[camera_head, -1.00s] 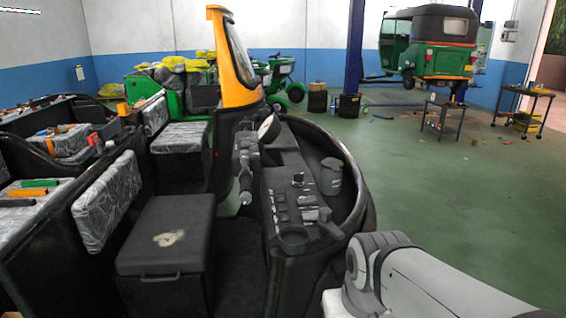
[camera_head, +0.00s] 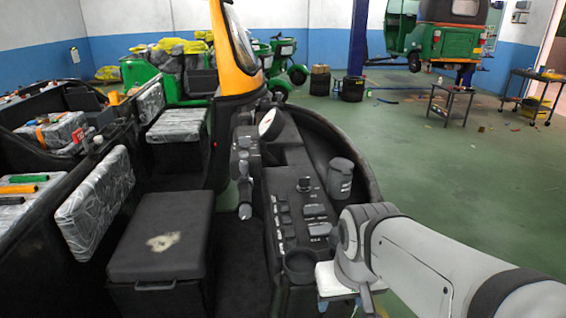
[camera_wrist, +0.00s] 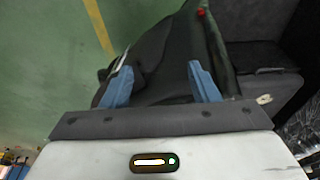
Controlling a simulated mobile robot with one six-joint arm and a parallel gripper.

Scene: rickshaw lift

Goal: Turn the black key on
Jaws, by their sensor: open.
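The black dashboard panel (camera_head: 292,222) of the rickshaw stands in the middle of the head view, with several dark switches and a small dark knob (camera_head: 304,185). I cannot tell which dark part is the black key. My gripper (camera_wrist: 162,86) shows in the wrist view with its two blue fingers wide apart and nothing held between them. Beyond the fingers is the rickshaw's black body.
A dark cup-like holder (camera_head: 300,264) is at the panel's near end, and a grey canister (camera_head: 340,178) stands right of the panel. A lever (camera_head: 244,185) and a black seat box (camera_head: 162,240) are to the left. Green floor (camera_head: 450,190) lies open at the right.

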